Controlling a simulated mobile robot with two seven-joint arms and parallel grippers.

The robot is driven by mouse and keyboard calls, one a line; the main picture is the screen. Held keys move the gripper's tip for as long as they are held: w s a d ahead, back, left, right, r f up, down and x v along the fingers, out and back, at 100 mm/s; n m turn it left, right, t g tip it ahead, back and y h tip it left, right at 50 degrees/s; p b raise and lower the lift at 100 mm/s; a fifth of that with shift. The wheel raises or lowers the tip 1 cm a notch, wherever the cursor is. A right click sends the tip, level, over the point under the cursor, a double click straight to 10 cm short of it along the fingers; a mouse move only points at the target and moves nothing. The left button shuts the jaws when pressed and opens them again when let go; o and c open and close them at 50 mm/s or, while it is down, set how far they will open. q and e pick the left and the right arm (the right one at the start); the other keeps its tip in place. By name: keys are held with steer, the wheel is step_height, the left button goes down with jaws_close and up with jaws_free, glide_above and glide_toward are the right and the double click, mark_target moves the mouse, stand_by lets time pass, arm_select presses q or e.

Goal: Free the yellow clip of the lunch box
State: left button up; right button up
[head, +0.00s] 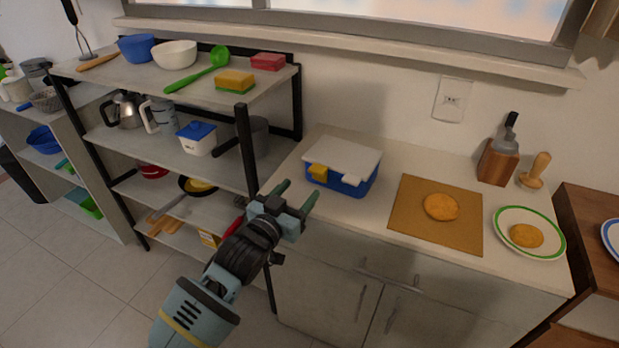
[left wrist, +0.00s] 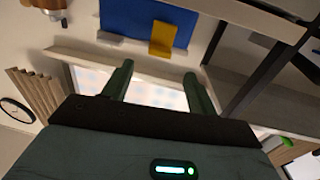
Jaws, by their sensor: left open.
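The blue lunch box (head: 340,184) with a white lid (head: 345,155) stands on the counter near its left end. Whether the yellow clip is latched I cannot tell.
A shelf rack (head: 247,160) with bowls, sponges and pots stands left of my arm, its black post close by. On the counter (head: 375,225), a brown board (head: 408,215) with a round patty and a green-rimmed plate (head: 505,227) lie to the right. The counter's front edge is clear.

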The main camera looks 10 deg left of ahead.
mark_target(315, 174)
arm_select(q)
steer(key=x, duration=0.4)
steer(key=shift+w+d, duration=0.15)
steer(key=shift+w, duration=0.2)
steer(key=shift+w+d, duration=0.3)
steer(key=shift+w, duration=0.45)
steer(key=shift+c, duration=0.5)
arm_select(e)
steer(key=shift+f, duration=0.3)
